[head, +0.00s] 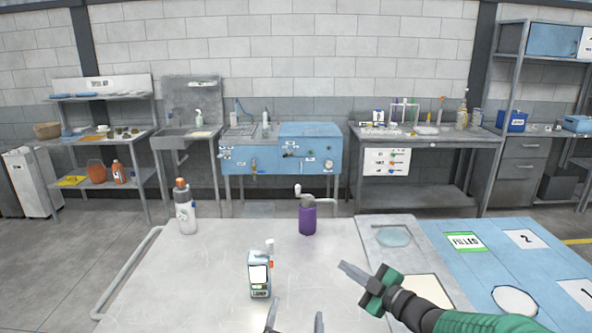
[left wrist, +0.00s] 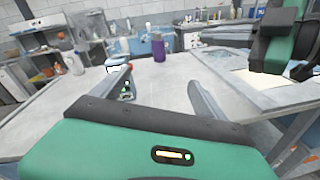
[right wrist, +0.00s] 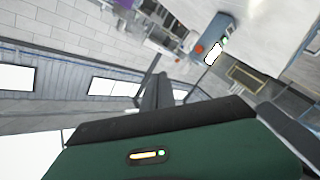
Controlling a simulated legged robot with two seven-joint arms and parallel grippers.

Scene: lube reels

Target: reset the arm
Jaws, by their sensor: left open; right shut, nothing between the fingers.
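My left gripper (head: 295,318) is low at the bottom edge of the head view, over the front of the table. Its two fingers are apart with nothing between them; this also shows in the left wrist view (left wrist: 160,76). My right gripper (head: 343,265) reaches in from the lower right. Its fingers are together and hold nothing, pointing left over the table; they also show in the right wrist view (right wrist: 155,88). A small labelled pump bottle (head: 259,277) stands upright beyond my left gripper, apart from it in the head view.
A purple bottle (head: 307,220) and a white bottle with an orange cap (head: 186,212) stand at the far side of the pale table (head: 190,275). A recessed panel (head: 395,237) and blue area with a FILLED label (head: 465,242) lie right. The table's middle left is clear.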

